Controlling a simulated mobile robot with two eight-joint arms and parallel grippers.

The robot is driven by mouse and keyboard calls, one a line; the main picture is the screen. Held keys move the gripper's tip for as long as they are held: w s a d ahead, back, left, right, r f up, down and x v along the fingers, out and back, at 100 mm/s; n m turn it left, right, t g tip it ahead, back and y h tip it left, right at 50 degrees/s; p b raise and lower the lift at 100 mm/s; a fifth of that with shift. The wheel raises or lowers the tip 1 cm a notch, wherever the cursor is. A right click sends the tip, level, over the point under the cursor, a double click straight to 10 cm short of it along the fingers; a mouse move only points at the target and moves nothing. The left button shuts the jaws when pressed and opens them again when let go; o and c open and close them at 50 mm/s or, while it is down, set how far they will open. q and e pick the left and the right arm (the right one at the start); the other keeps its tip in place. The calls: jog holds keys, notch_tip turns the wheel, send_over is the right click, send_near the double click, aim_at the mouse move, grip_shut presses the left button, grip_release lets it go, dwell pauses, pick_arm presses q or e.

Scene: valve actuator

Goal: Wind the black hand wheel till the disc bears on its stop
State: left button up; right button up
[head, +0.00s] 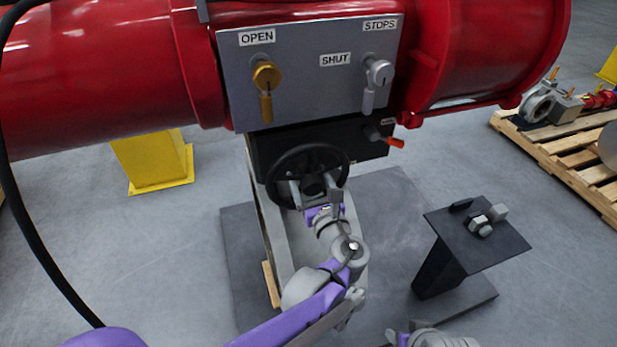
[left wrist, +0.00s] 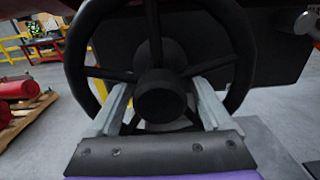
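The black hand wheel (head: 307,176) sits on the front of a black gearbox (head: 265,150) below the red actuator. Its rim, spokes and round hub fill the left wrist view, with the hub (left wrist: 160,97) in the middle. My left gripper (head: 312,188) is at the wheel's lower half.
A grey panel (head: 318,98) labelled OPEN, SHUT and STOPS carries a gold lever (head: 265,90) and a grey lever (head: 377,85). A red-handled valve (head: 390,141) juts out right of the wheel. A dark stand (head: 470,255) holding metal parts is at right, a pallet (head: 570,150) beyond.

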pick_arm(q)
grip_shut()
jog(key=shift+n, duration=0.3)
dwell(0.3)
jog(key=n, duration=0.4)
jog(key=shift+n, duration=0.3)
jog(key=n+p, duration=0.1)
jog(key=n, duration=1)
jog(key=shift+p, duration=0.3)
jog(key=n+p, duration=0.1)
jog(key=n, duration=0.4)
jog(key=shift+n, duration=0.3)
